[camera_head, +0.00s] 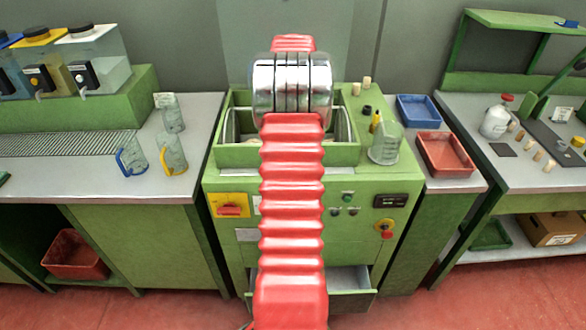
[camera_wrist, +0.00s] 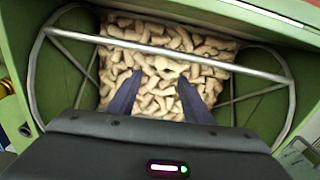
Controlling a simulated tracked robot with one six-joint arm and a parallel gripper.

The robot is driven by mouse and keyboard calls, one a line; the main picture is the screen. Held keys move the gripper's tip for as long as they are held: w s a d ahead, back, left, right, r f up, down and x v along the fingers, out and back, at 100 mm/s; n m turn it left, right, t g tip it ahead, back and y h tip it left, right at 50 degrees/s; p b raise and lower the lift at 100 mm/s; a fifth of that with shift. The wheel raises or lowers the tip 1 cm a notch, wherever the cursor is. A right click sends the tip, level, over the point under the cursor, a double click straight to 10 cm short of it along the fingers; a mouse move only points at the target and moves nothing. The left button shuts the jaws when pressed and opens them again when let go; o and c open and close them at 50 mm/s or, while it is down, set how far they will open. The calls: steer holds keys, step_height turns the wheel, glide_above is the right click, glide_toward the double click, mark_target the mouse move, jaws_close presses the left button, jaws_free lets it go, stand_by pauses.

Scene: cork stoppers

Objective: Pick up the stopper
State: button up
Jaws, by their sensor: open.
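In the wrist view many cork stoppers (camera_wrist: 160,45) lie heaped in the bottom of a green bin. They are pale tan and jumbled in all directions. My gripper (camera_wrist: 152,82) is open above the heap, with its two dark fingers apart and pointing at the corks. I see no cork held between the fingers, and I cannot tell whether the tips touch the heap. In the head view my arm hides the middle of the green machine (camera_head: 230,155) and my gripper; the heap does not show there.
A metal bar frame (camera_wrist: 190,53) crosses the bin's opening near my fingers. Loose corks (camera_head: 367,82) and a clear jug (camera_head: 385,150) stand on the machine's right top. Blue (camera_head: 418,108) and red (camera_head: 445,155) trays lie to the right. Several jugs (camera_head: 172,153) stand on the left counter.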

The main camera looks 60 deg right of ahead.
stand_by(0.3)
steer(key=shift+f, duration=4.35)
steer(key=shift+f, duration=2.6)
steer(key=shift+c, duration=0.3)
steer(key=c, duration=1)
